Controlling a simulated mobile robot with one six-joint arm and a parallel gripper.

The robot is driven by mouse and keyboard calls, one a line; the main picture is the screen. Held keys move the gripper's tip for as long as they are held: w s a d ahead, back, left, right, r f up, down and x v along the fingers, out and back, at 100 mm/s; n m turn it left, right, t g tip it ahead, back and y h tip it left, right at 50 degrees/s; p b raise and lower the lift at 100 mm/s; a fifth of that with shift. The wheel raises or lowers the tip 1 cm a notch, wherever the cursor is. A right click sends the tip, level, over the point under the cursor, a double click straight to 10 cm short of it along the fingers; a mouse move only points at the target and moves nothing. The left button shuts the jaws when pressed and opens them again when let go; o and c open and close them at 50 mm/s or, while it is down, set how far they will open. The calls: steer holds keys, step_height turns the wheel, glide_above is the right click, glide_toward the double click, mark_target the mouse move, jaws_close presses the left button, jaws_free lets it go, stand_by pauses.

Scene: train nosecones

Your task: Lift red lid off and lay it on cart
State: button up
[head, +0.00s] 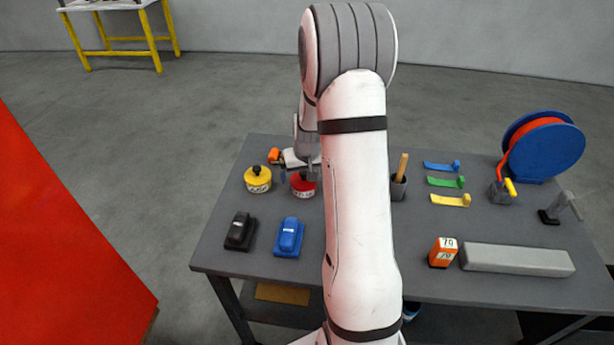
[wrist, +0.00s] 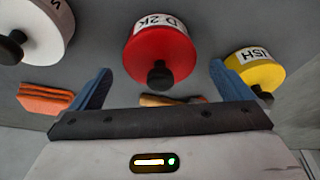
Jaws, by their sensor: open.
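The red lid with a black knob (wrist: 160,75) sits on a can with a white lettered label, centred between my fingers in the wrist view. In the head view the red-lidded can (head: 302,186) stands on the grey cart (head: 225,262), toward its left. My gripper (wrist: 163,84) is open, its blue fingers to either side of the lid in the picture, with nothing held. In the head view my gripper (head: 298,173) is close to the lid, partly hidden by my arm. I cannot tell whether the fingers touch it.
A yellow-lidded can (head: 258,178) and a white-lidded can (wrist: 35,30) flank the red one. A black block (head: 240,232) and a blue block (head: 288,237) lie in front. An orange pad (wrist: 45,97) is nearby. A brush cup (head: 399,188) stands right of my arm.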

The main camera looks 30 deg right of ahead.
steer(key=shift+f, duration=0.2)
steer(key=shift+c, duration=0.2)
steer(key=c, duration=1)
